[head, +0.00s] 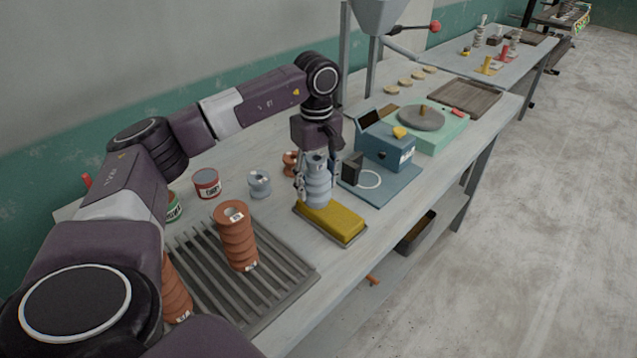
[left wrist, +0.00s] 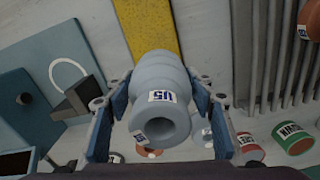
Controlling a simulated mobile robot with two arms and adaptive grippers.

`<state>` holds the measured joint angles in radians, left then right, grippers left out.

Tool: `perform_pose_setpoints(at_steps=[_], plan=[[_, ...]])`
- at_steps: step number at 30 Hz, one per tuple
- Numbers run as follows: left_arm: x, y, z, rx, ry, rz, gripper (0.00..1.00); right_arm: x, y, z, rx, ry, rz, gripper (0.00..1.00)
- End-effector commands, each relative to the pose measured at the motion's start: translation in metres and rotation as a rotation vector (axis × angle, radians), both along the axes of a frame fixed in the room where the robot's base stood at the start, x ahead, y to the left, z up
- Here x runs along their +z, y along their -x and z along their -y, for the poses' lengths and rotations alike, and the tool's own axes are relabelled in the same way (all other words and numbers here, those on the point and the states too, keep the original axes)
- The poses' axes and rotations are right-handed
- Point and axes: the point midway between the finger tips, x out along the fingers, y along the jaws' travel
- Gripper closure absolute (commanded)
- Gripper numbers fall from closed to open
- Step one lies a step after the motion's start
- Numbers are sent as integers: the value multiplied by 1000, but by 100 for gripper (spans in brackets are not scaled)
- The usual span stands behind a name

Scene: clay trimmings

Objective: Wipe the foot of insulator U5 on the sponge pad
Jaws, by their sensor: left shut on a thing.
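Insulator U5 (head: 317,187) is a grey-blue ribbed cylinder with a hollow top. Its label shows upside down in the left wrist view (left wrist: 162,97). My left gripper (head: 318,176) is shut around its upper part and holds it upright. The yellow sponge pad (head: 340,222) lies in a dark shallow tray (head: 352,241) on the bench. The insulator's foot is at the far left end of the pad; I cannot tell whether it touches. The pad also shows in the left wrist view (left wrist: 148,25), running behind the insulator. My right gripper is not in view.
A slatted rack (head: 290,277) with brown insulators (head: 238,238) stands front left. A red-labelled tin (head: 206,183), a green tin (head: 174,207) and small insulators (head: 260,184) stand behind. A blue device (head: 385,146) on a blue board is close right, with a green wheel unit (head: 448,130) beyond.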

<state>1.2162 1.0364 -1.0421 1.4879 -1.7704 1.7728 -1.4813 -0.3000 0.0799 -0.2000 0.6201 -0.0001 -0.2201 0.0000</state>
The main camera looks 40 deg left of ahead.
Motion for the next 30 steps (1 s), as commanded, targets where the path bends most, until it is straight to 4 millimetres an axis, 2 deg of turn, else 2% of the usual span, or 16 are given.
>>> perform_pose_setpoints(at_steps=[8,30], plan=[[7,-1,0,0,1,3,95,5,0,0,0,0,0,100],[56,-1,1,0,1,3,95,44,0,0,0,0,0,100]])
